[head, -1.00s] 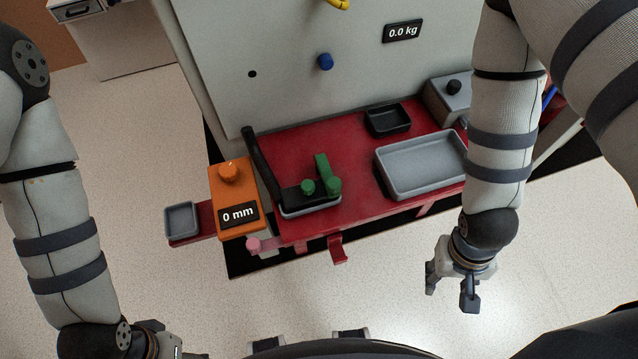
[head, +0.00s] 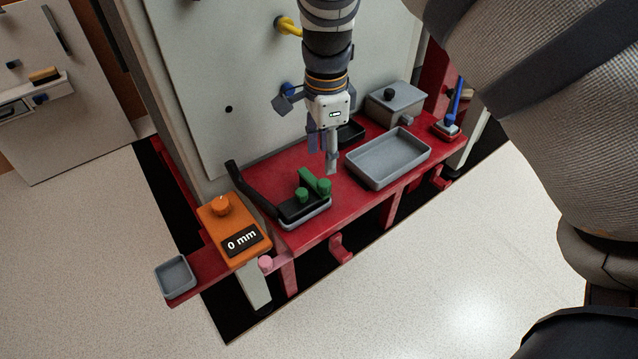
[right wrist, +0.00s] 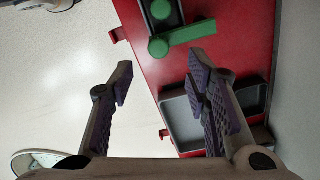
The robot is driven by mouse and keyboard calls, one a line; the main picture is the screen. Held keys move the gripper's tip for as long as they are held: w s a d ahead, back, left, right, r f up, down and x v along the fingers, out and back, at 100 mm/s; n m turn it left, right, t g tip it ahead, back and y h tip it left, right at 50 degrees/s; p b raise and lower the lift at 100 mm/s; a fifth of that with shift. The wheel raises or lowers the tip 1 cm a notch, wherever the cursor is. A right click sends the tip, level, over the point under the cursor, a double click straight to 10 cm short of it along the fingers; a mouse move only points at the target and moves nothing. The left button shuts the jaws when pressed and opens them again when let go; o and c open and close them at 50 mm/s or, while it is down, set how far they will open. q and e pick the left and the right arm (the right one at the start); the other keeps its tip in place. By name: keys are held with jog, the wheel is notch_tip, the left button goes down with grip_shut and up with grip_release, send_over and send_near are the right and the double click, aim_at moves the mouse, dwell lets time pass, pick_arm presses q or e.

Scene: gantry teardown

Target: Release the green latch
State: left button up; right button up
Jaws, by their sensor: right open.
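The green latch (head: 315,183) is a short green bar with round green knobs. It sits on a black part with a long black handle (head: 250,185), in a small grey tray at the left of the red bench (head: 290,239). My right gripper (head: 324,158) points down above the bench, just behind and right of the latch, open and empty. In the right wrist view the latch (right wrist: 188,34) lies beyond the open fingers (right wrist: 160,72), toward the top, and no finger touches it. My left gripper is out of view.
An orange gauge box (head: 232,229) reading 0 mm stands left of the latch. A large grey tray (head: 375,178) lies to the right, with a grey box (head: 396,104) behind it. A tall light panel (head: 200,70) rises behind the bench. The floor in front is clear.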

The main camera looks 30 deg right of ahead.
aim_at(324, 182)
notch_tip(324, 182, down, 8)
jog(key=shift+s, duration=0.1)
grip_shut()
